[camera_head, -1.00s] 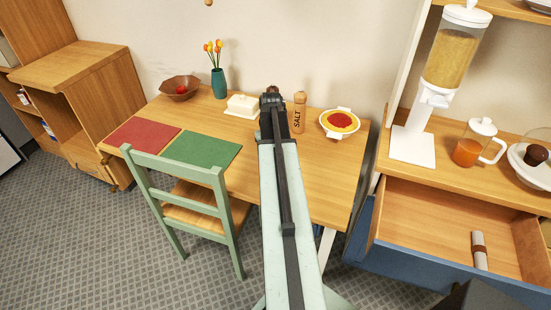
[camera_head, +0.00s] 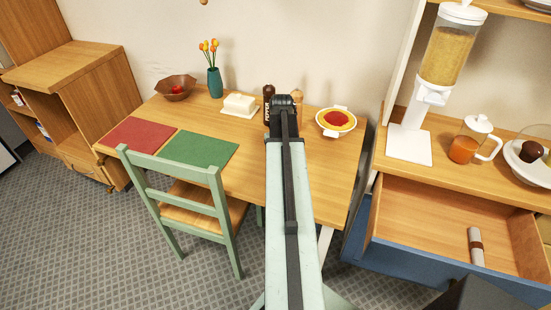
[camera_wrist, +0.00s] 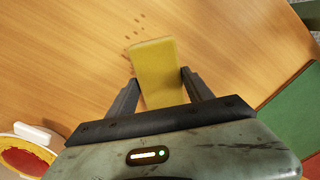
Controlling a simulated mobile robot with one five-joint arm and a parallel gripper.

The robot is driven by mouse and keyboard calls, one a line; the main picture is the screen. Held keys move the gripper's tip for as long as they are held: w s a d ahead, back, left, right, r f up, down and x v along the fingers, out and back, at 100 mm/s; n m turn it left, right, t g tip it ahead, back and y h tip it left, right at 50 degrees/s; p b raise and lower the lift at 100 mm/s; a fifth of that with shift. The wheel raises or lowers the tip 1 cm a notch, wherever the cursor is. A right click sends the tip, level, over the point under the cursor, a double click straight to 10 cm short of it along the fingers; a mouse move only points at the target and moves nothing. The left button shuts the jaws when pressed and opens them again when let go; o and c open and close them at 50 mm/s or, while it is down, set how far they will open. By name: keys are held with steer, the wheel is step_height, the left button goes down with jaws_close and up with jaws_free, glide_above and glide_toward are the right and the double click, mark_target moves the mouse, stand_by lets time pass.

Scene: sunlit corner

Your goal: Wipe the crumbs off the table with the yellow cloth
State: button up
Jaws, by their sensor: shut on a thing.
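The yellow cloth (camera_wrist: 157,52) is between the two fingers of my gripper (camera_wrist: 160,78) in the wrist view. My gripper is shut on it, and the cloth sticks out ahead of the fingertips, over the table (camera_wrist: 230,45). Whether it touches the tabletop is hard to tell. Brown crumbs (camera_wrist: 136,27) lie on the wood just beyond and left of the cloth's far end. In the head view the table (camera_head: 325,170) stands against the wall.
A pepper mill (camera_head: 267,108) and a mostly hidden salt mill (camera_head: 297,96) stand behind my arm. A butter dish (camera_head: 240,104), vase (camera_head: 215,82), fruit bowl (camera_head: 176,88) and food dish (camera_head: 336,120) line the back. Red (camera_head: 138,133) and green (camera_head: 200,149) mats lie left, with a chair (camera_head: 222,205) in front.

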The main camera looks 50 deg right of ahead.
steer(key=shift+s+d, duration=0.2)
steer(key=shift+s, duration=0.3)
steer(key=shift+s+d, duration=0.15)
steer(key=shift+s, duration=0.3)
steer(key=shift+s, duration=0.1)
steer(key=shift+s+d, duration=0.35)
steer(key=shift+s, duration=0.7)
steer(key=shift+s+d, duration=0.3)
steer(key=shift+s, duration=0.75)
steer(key=shift+s+d, duration=0.35)
steer(key=shift+s, duration=0.7)
steer(key=shift+s+a+f, duration=0.1)
steer(key=shift+s+a, duration=0.1)
steer(key=shift+a, duration=0.55)
steer(key=shift+s+a+f, duration=0.1)
steer(key=shift+s+a, duration=0.1)
steer(key=shift+a, duration=0.5)
steer(key=shift+w+a+r, duration=0.1)
steer(key=shift+w+a, duration=0.1)
steer(key=shift+w, duration=0.65)
steer(key=shift+w+a, duration=0.2)
steer(key=shift+w, duration=0.65)
steer(key=shift+w+a, duration=0.3)
steer(key=shift+w, duration=0.55)
steer(key=shift+w+a, duration=0.25)
steer(key=shift+w, duration=0.55)
